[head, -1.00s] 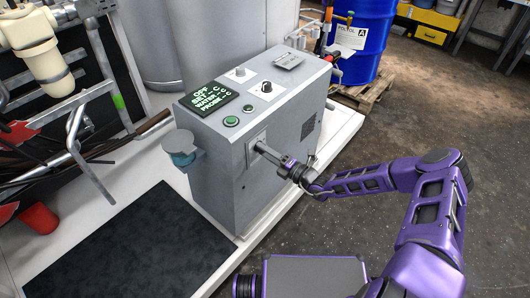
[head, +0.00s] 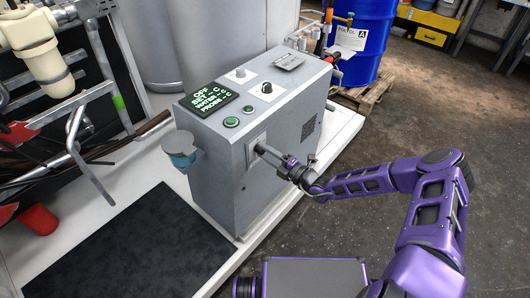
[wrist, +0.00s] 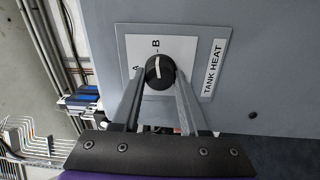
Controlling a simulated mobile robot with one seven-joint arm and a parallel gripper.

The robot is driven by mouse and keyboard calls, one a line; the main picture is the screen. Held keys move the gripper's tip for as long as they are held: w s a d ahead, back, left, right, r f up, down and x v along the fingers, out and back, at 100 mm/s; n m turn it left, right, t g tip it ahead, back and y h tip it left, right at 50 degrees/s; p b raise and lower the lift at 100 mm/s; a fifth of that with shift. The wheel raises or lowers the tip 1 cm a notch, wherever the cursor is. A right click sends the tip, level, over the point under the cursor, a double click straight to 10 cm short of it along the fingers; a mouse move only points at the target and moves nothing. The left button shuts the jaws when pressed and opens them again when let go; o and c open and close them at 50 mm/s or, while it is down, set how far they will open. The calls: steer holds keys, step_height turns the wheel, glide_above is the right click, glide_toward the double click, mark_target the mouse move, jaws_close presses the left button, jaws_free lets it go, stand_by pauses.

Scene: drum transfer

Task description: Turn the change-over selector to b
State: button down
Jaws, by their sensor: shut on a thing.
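The change-over selector (wrist: 160,73) is a round black knob with a white pointer line, on a white plate (wrist: 128,45) marked A and B. In the wrist view the pointer points up, close to the letter B; A is to its left. My gripper (wrist: 159,75) has a finger on each side of the knob and is shut on it. In the head view, my gripper (head: 265,151) reaches the plate on the grey cabinet's side; the knob is hidden there.
A TANK HEAT label (wrist: 215,68) is beside the plate. A blue drum (head: 358,40) stands behind. Floor to the right is clear.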

steer(key=shift+c, duration=2.2)
jaws_free()
steer(key=shift+s+d, duration=0.1)
steer(key=shift+d, duration=0.05)
steer(key=v, duration=1.7)
steer(key=shift+d+f, duration=0.1)
